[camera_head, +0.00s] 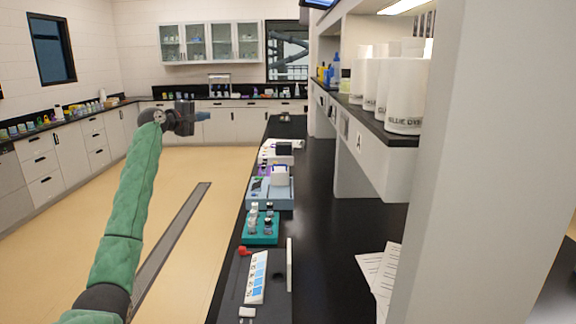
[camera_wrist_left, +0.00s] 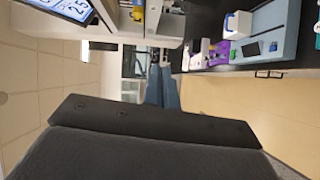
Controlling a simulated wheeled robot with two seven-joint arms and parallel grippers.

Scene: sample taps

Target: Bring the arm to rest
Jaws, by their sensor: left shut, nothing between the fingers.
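My left arm, in a green sleeve, rises from the bottom left of the head view. In the left wrist view the two blue fingers (camera_wrist_left: 161,88) lie side by side. My right gripper is in neither view.
The black bench (camera_head: 335,235) holds a teal rack (camera_head: 262,232) of small bottles, a light blue device (camera_head: 282,190), a blue-and-white chart (camera_head: 256,278) and papers (camera_head: 377,270). A shelf with white containers (camera_head: 404,95) overhangs it. The floor (camera_head: 200,240) on the left is clear.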

